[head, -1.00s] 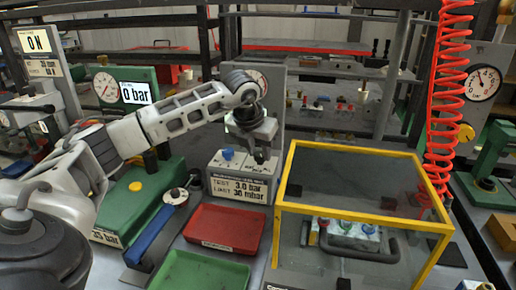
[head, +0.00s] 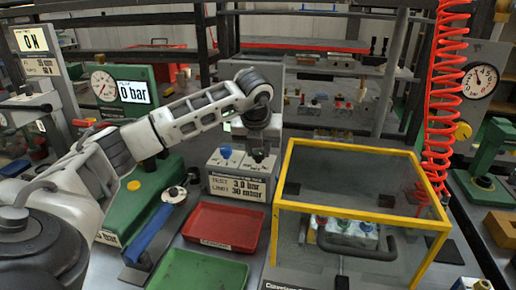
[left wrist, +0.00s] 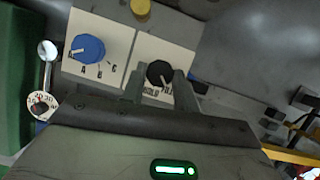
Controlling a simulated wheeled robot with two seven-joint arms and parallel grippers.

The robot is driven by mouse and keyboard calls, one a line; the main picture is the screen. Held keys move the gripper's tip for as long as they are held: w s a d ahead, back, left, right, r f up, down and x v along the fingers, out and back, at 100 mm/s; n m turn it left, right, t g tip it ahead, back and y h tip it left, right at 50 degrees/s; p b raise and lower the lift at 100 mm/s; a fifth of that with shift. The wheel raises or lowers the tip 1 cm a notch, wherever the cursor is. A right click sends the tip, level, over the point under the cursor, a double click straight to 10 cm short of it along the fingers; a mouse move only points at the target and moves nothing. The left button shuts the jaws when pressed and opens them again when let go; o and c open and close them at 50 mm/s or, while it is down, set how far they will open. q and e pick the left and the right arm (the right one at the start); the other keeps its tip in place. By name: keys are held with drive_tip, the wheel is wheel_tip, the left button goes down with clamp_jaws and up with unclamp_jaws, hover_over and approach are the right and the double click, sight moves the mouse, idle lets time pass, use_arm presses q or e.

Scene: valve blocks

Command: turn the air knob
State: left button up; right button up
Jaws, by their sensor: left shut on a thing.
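A grey control box (head: 222,171) stands behind the red tray. In the left wrist view its top carries a blue knob (left wrist: 88,48) marked A, B, C and a black knob (left wrist: 158,72) with small lettering beside it. My left gripper (left wrist: 160,84) is shut on the black knob, one finger on each side. In the head view my left gripper (head: 261,153) reaches down onto the box's right half, and the wrist hides most of that knob. The blue knob (head: 226,152) shows free to its left. My right gripper is out of view.
A yellow-framed clear guard (head: 362,207) stands close on the right. Red (head: 222,226) and green (head: 205,270) trays lie in front of the box. A green gauge unit (head: 118,92) reads 0 bar. A red coiled hose (head: 438,110) hangs at the right.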

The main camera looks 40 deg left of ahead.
use_arm(q)
drive_tip(key=o, duration=1)
drive_tip(key=shift+r, duration=0.1)
drive_tip(key=v, duration=1.5)
drive_tip(key=shift+s+d+r+p, duration=0.15)
drive_tip(key=shift+r+p, duration=0.2)
drive_tip(key=shift+p, duration=0.05)
